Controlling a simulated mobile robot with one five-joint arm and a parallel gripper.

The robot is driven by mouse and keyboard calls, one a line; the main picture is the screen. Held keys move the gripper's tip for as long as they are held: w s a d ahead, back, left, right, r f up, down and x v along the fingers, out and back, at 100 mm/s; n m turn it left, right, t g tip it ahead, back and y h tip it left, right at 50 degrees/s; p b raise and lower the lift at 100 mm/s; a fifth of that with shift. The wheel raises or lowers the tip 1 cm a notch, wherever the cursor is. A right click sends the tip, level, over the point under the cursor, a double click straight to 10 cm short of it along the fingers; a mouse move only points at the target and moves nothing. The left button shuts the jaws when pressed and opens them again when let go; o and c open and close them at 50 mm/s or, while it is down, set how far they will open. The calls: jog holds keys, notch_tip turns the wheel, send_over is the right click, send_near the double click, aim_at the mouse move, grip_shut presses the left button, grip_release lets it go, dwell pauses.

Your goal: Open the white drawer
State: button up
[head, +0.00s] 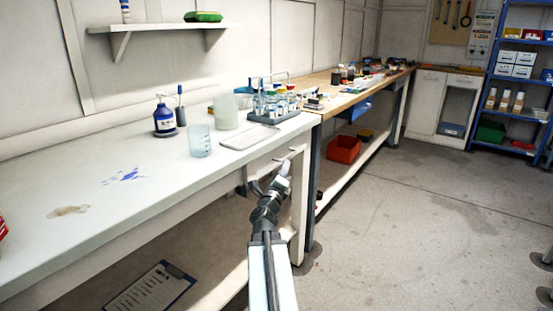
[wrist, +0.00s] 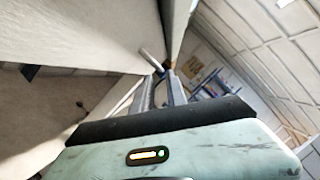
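The white drawer (head: 266,164) seems to be set under the right end of the white bench, its pale front hard to tell from the bench edge. A small light metal bar handle (head: 291,154) juts out there. In the wrist view a grey metal bar (wrist: 152,60), which looks like that handle, shows just beyond my fingers. My gripper (head: 271,181) is in front of this part of the bench, its fingers apart. In the wrist view the fingers (wrist: 161,88) are spread with nothing seen held between them. Whether they touch the bar cannot be told.
The white bench top (head: 110,195) carries a blue bottle (head: 164,120), a beaker (head: 199,141) and a vial rack (head: 273,104). A wooden bench (head: 330,83) continues behind, with a red bin (head: 343,149) beneath. A clipboard (head: 152,289) lies below the white bench. The floor at right is clear.

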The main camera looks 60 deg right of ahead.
aim_at(289, 156)
jog(key=p+x, duration=0.1)
jog(key=x, duration=0.7)
jog(key=shift+d+p, duration=0.2)
jog(key=shift+p, duration=0.15)
jog(key=shift+s+a, duration=0.1)
grip_shut()
jog(key=shift+f, duration=0.1)
dwell(1.0)
